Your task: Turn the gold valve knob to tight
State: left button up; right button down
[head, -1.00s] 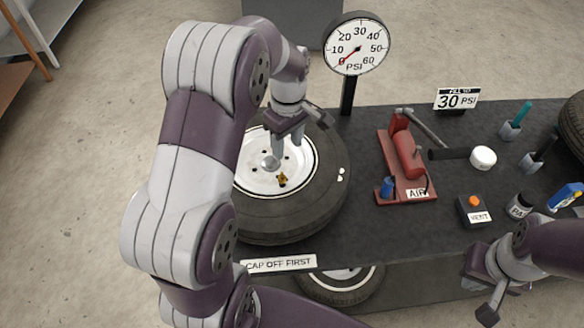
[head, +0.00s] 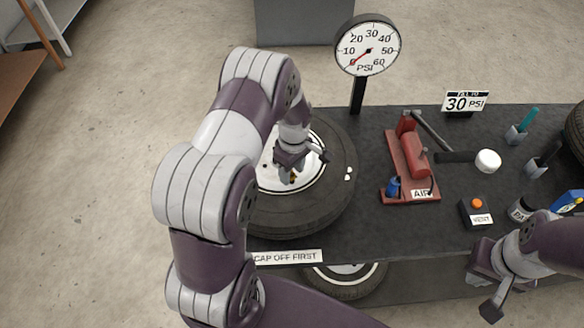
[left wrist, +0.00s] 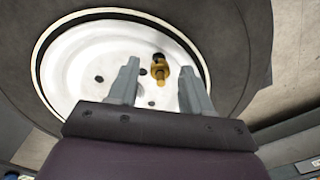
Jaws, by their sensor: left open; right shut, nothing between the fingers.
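The gold valve knob (left wrist: 159,71) sticks up from the white wheel rim, with a dark round end. In the head view the gold valve (head: 293,177) is mostly hidden behind my left gripper (head: 304,168). My left gripper is open above the rim, its fingers on either side of the valve in the left wrist view; I see no contact. The tire (head: 335,195) lies flat on the bench. My right gripper (head: 484,287) is shut and empty near the bench's front right edge.
A PSI gauge (head: 368,45) stands behind the tire, its needle at the low end. A red air pump (head: 413,155), a vent box (head: 477,210) and a white-headed mallet (head: 487,161) lie to the right. A "CAP OFF FIRST" label (head: 286,257) is at the front edge.

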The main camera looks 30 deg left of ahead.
pick_arm(q)
grip_shut()
jog(key=shift+m, duration=0.3)
jog(key=m, duration=0.2)
jog(key=shift+w+r+m, duration=0.1)
jog(key=shift+m, duration=0.2)
jog(key=m, duration=0.3)
jog(key=shift+m+b, duration=0.3)
jog(key=shift+m, duration=0.1)
jog(key=m, duration=0.3)
jog(key=shift+m+y, duration=0.3)
jog(key=shift+m, duration=1.8)
jog(key=shift+r+m, duration=0.1)
jog(key=shift+m, duration=0.2)
